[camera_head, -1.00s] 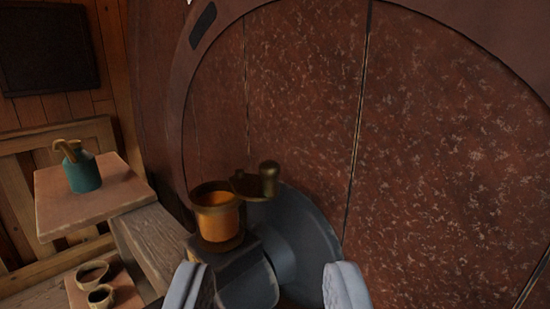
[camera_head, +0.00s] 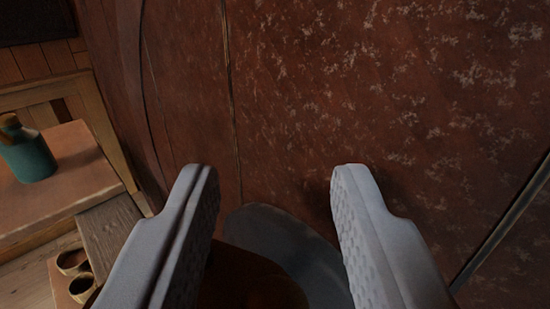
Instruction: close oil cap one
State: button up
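My gripper (camera_head: 275,180) is open, its two grey ridged fingers wide apart in front of the large brown spool face. A dark brown rounded shape (camera_head: 262,285) shows low between the fingers, cut off by the bottom edge. It may be part of the oil cup or its cap, but it is too dark and close to tell. I cannot tell whether either finger touches it. The orange cup and the open brass cap cannot be made out clearly in this view.
A grey round hub (camera_head: 285,240) sits on the spool face (camera_head: 290,100) behind the fingers. At left, a teal oil can (camera_head: 28,160) stands on a wooden shelf (camera_head: 75,180). Small brown bowls (camera_head: 72,262) sit on a lower shelf. A wooden beam (camera_head: 108,235) lies beside it.

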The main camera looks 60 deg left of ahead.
jog(key=shift+a, duration=0.15)
grip_shut()
jog(key=shift+m+t, duration=0.3)
jog(key=shift+t, duration=0.1)
jog(key=m+t+h, duration=0.3)
jog(key=s+m+t+h, duration=0.1)
jog(key=t+h, duration=0.1)
jog(key=shift+d, duration=0.25)
jog(key=m+t+h, duration=0.1)
jog(key=m+h, duration=0.1)
jog(key=h, duration=0.1)
jog(key=s+m+t+h, duration=0.1)
jog(key=m+t+h, duration=0.1)
jog(key=m+h, duration=0.1)
jog(key=shift+s+d+h, duration=0.1)
jog(key=shift+d+h, duration=0.05)
jog(key=shift+h, duration=0.15)
jog(key=shift+m+t+h, duration=0.4)
jog(key=shift+m+h, duration=0.1)
jog(key=shift+h, duration=0.1)
